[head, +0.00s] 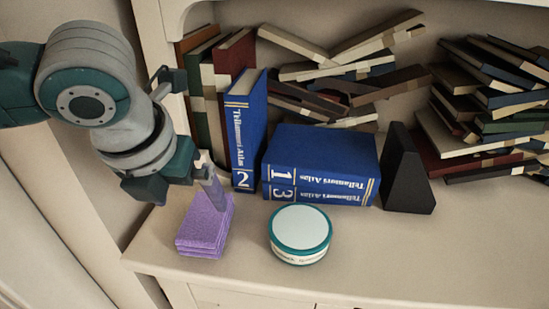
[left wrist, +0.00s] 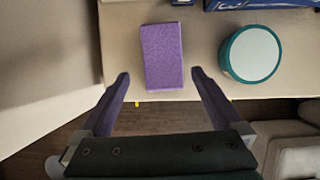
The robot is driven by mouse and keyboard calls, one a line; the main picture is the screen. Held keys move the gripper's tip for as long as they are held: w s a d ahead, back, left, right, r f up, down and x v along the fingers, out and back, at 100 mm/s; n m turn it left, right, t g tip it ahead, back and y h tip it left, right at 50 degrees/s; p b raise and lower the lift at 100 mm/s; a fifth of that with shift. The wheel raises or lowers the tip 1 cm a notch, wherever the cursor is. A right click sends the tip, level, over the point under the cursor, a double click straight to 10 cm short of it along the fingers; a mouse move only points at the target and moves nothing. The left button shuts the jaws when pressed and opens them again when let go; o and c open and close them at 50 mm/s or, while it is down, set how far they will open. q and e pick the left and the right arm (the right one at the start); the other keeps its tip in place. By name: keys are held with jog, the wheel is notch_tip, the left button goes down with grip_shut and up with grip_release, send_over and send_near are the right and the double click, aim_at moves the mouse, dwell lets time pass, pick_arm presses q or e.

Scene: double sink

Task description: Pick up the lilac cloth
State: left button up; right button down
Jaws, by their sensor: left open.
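The lilac cloth (head: 203,228) is a folded, layered rectangular stack lying on the pale shelf top (head: 370,262) near its left front part. It also shows in the left wrist view (left wrist: 162,55) as a flat purple rectangle. My left gripper (head: 212,190) is just above the cloth's far end in the head view, and its finger hides a little of the cloth. In the left wrist view the gripper (left wrist: 160,74) is open and empty, with its two fingers apart on either side of the cloth's near part. My right gripper is not in view.
A round teal-rimmed tin (head: 300,234) stands right of the cloth. Blue atlas volumes (head: 320,160), one upright atlas (head: 245,130) and a black wedge bookend (head: 407,172) stand behind. Piled books (head: 490,100) fill the back. The front right of the shelf is clear.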

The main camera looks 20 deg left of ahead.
aim_at(204, 216)
pick_arm(q)
jog(key=b+x, duration=0.2)
jog(key=x, duration=0.6)
jog(key=shift+w+d+f, duration=0.1)
jog(key=shift+d+f, duration=0.1)
jog(key=c, duration=1.1)
